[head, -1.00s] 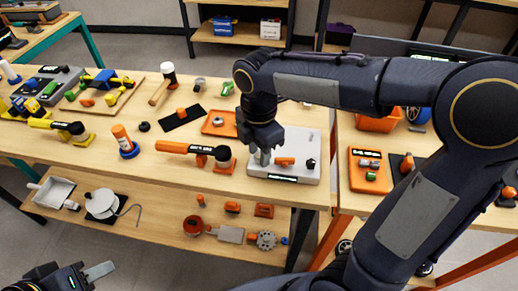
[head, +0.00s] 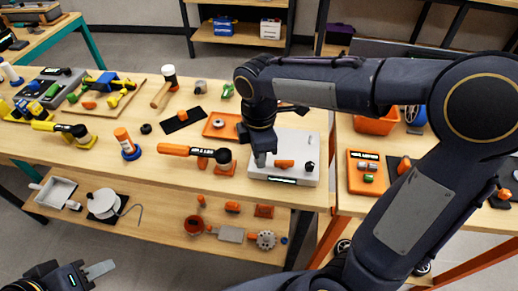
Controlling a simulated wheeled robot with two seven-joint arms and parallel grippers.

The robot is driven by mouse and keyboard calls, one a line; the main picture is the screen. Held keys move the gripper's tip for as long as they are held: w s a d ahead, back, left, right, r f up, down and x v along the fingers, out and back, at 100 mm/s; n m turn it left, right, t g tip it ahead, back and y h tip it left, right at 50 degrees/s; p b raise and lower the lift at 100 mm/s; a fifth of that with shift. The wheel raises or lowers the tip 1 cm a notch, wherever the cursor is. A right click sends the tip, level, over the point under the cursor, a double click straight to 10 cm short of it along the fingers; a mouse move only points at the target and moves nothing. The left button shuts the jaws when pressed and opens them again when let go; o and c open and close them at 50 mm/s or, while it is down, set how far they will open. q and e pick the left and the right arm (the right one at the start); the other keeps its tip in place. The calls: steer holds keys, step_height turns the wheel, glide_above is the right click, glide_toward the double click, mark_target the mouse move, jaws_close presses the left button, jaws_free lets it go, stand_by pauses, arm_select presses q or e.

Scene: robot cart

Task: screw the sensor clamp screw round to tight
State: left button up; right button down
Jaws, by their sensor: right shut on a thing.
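The light grey plate (head: 300,146) lies on the bench at the middle right. It carries a small orange part (head: 285,164), a black knob (head: 310,167) and a dark label strip at its front edge. My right gripper (head: 261,160) points down at the left part of this plate and is shut on the sensor clamp screw, which the gripper itself hides. My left gripper (head: 97,270) is low at the bottom left, away from the bench top and apart from everything. Its finger spacing cannot be made out.
An orange-handled tool (head: 195,152) lies just left of the plate. An orange tray (head: 221,125) is behind it. Another table on the right holds an orange tray (head: 366,187) and an orange bin (head: 376,122). A lower shelf holds several parts.

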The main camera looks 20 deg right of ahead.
steer(key=m+p, duration=0.1)
steer(key=m, duration=0.2)
steer(key=shift+r+m, duration=0.1)
steer(key=shift+m, duration=0.3)
steer(key=m, duration=0.3)
steer(key=shift+m+p, duration=0.3)
steer(key=shift+p, duration=0.1)
steer(key=m, duration=0.3)
steer(key=shift+m+p, duration=0.3)
steer(key=shift+m, duration=0.1)
steer(key=m, duration=0.3)
steer(key=shift+m, duration=0.3)
steer(key=m, duration=0.3)
steer(key=shift+m+p, duration=0.3)
steer(key=shift+p, duration=0.05)
steer(key=m, duration=0.8)
steer(key=shift+p, duration=0.35)
steer(key=shift+m, duration=2)
